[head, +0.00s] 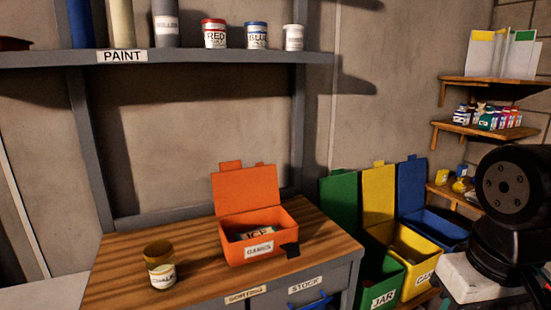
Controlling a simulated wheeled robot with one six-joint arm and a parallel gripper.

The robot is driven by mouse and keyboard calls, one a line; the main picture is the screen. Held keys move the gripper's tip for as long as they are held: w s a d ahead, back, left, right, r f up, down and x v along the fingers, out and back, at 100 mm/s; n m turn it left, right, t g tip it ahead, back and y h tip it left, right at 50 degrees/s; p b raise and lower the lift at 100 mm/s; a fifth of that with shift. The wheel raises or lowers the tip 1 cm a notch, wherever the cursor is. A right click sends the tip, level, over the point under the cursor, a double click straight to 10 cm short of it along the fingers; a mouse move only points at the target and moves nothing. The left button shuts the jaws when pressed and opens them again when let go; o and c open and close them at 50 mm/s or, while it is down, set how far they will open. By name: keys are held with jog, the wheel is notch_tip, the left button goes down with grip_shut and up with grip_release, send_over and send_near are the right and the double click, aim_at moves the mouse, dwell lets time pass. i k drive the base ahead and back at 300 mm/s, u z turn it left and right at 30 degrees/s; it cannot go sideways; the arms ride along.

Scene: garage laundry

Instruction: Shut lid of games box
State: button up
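The orange games box (287,237) stands on the wooden worktop, with a white label reading "GAMES" on its front. Its orange lid (248,190) is open, standing up and tilted slightly back at the rear edge, with tabs along its top. Inside lies a pale item (257,233) with lettering that ends in "ICE", partly hidden by the front wall. A small dark shape (290,250) shows at the box's front right corner; I cannot tell what it is. My gripper is not in view.
A jar labelled "CHALK" (160,268) stands on the worktop (205,265) left of the box. Green, yellow and blue bins (430,255) with raised lids stand to the right. A paint shelf (200,57) runs above. Part of my arm (505,190) shows at far right.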

aim_at(236, 189)
jog(key=u, duration=0.15)
jog(key=i, duration=0.8)
jog(key=u, duration=0.5)
jog(key=k, duration=1.3)
jog(key=u, duration=0.6)
jog(key=i, duration=0.4)
jog(key=u, duration=0.7)
jog(key=i, duration=1.45)
jog(key=z, duration=0.85)
